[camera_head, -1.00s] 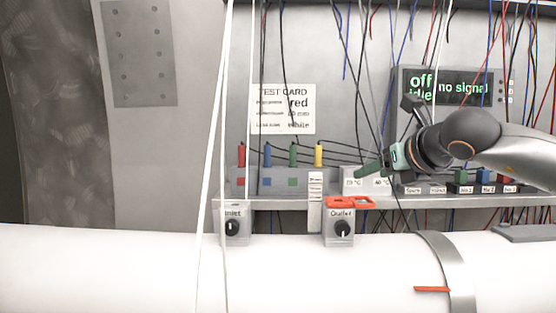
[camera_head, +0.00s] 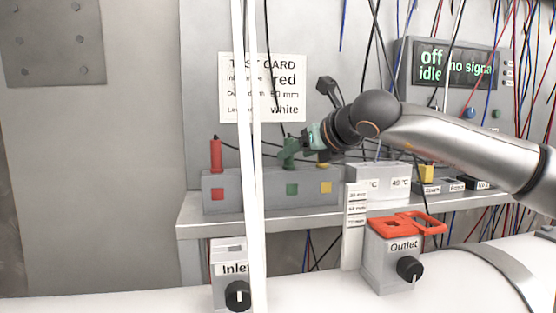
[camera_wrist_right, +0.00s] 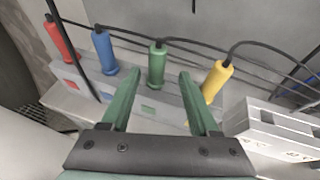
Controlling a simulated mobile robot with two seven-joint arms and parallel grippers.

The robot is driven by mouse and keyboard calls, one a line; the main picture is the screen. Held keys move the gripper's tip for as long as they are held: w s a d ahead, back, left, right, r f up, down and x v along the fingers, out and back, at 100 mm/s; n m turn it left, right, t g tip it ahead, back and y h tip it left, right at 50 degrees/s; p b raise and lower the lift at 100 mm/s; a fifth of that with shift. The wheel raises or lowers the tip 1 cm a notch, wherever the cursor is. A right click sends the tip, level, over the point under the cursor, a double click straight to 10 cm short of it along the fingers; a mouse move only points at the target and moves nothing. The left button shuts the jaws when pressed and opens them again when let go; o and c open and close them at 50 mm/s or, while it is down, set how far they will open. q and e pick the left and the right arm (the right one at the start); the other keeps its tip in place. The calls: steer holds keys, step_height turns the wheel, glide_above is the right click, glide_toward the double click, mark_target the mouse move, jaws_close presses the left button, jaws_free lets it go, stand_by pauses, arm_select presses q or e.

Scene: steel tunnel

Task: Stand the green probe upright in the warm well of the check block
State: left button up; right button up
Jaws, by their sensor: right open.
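The green probe (camera_wrist_right: 157,65) stands upright in a grey rack (camera_head: 222,198) above the green square mark. In the right wrist view it shows ahead, between the lines of my right gripper's two green fingers (camera_wrist_right: 159,76), which are open. In the head view the right gripper (camera_head: 305,143) is at the rack, partly covering the probes there. The check block (camera_head: 378,176) is a pale grey block right of the rack, with a "40 °C" label on its right part; the left label is partly covered. Its wells are not clear to see. My left gripper is not in view.
The red probe (camera_head: 215,155), blue probe (camera_wrist_right: 104,50) and yellow probe (camera_wrist_right: 216,82) stand in the same rack with black cables trailing. A white vertical strand (camera_head: 248,200) crosses before the rack. Inlet box (camera_head: 228,266) and Outlet box (camera_head: 388,262) stand in front of the shelf.

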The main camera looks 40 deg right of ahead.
steer(key=shift+a+p+x, duration=0.15)
steer(key=shift+p+x, duration=0.35)
steer(key=shift+x, duration=1.15)
steer(key=shift+a+p+x, duration=0.15)
steer(key=shift+p+x, duration=0.35)
steer(key=shift+x, duration=1.2)
steer(key=shift+w+r, duration=0.1)
jaws_close()
